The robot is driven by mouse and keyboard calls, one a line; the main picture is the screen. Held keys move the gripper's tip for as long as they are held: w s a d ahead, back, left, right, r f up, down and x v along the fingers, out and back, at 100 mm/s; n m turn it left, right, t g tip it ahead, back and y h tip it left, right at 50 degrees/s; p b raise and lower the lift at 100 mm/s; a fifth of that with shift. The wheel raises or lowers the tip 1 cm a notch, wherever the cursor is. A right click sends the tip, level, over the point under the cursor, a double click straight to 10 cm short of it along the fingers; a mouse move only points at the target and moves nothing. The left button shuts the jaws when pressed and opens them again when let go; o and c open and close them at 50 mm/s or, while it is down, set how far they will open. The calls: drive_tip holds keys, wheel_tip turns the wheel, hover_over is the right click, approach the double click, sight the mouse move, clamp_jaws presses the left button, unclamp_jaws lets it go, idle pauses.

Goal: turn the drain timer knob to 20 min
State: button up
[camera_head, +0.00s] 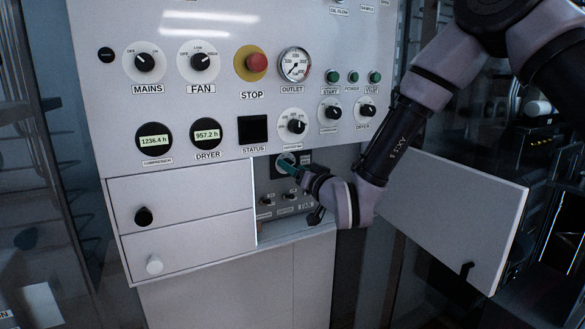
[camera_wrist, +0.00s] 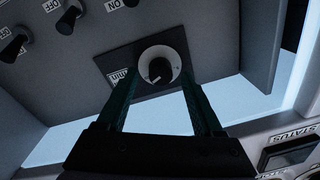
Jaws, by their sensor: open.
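The drain timer knob (camera_wrist: 160,66) is a small dark knob on a pale round dial, set on a dark plate inside the open compartment. A white mark on it points to the lower left in the wrist view, and its scale is too small to read. My gripper (camera_wrist: 158,86) is open, with its dark green fingers on either side of the knob in that view. I cannot tell whether they touch it. In the head view, my gripper (camera_head: 290,168) reaches into the compartment and partly covers the dial (camera_head: 284,159).
The compartment door (camera_head: 455,212) hangs open at the right, beside my arm. Several small switches (camera_head: 288,195) sit lower in the compartment; some also show at the upper left of the wrist view (camera_wrist: 68,19). Panel knobs, gauge and red stop button (camera_head: 257,62) are above. Two closed drawers (camera_head: 185,218) are left.

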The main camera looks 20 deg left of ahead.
drive_tip(key=v, duration=0.9)
drive_tip(key=shift+s+d, duration=0.25)
drive_tip(key=shift+d, duration=0.05)
